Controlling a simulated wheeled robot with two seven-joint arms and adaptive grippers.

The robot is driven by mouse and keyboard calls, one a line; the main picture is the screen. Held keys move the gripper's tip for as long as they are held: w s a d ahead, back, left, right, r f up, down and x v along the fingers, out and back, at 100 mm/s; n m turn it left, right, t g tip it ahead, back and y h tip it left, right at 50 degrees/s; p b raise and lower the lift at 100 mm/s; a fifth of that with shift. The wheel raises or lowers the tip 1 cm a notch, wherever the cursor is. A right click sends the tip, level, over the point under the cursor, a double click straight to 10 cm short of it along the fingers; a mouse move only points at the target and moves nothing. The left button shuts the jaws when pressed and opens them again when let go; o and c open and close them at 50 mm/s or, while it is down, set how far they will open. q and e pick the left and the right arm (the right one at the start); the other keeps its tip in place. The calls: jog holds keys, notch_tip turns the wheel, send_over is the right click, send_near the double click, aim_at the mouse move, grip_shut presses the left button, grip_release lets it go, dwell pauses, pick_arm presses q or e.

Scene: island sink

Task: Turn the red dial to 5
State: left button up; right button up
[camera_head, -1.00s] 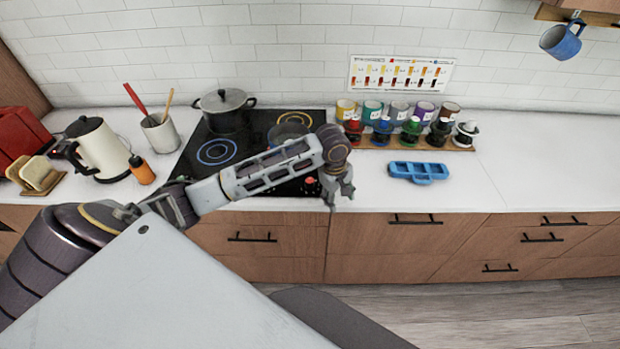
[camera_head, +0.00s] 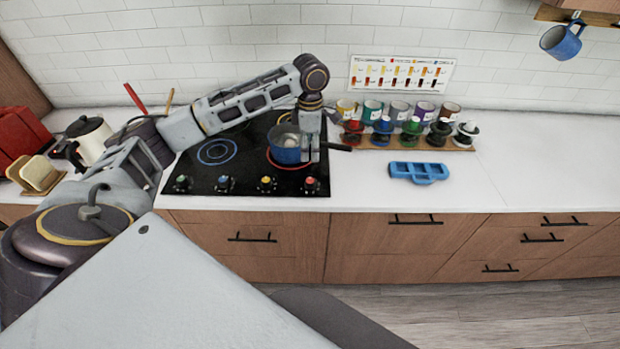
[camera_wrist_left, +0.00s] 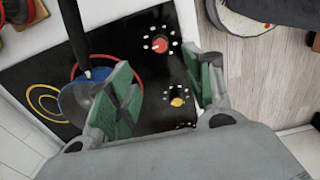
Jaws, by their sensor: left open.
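The red dial (camera_head: 311,185) is the rightmost knob on the front edge of the black stovetop (camera_head: 250,187). In the left wrist view, the red dial (camera_wrist_left: 160,45) has light marks around it; its number setting is too small to read. My left gripper (camera_head: 310,153) is open and points down behind the red dial, above the stovetop and beside the blue pan (camera_head: 285,153). In the wrist view, its green-padded fingers (camera_wrist_left: 164,75) are apart, with the red dial beyond their tips and the yellow dial (camera_wrist_left: 177,102) seen between them. My right gripper is out of view.
The blue pan sits on the red-ringed burner, its black handle (camera_head: 337,147) reaching right past my gripper. Green (camera_head: 182,183) and blue (camera_head: 224,184) dials lie further left. A blue tray (camera_head: 418,172) lies on the counter to the right, with paint-like jars behind. Counter further right is clear.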

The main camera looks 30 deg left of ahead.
aim_at(310, 180)
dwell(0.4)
pick_arm(q)
jog(key=shift+f+p, duration=0.6)
jog(key=shift+f, duration=6.3)
jog(key=c, duration=1)
jog(key=shift+c, duration=0.2)
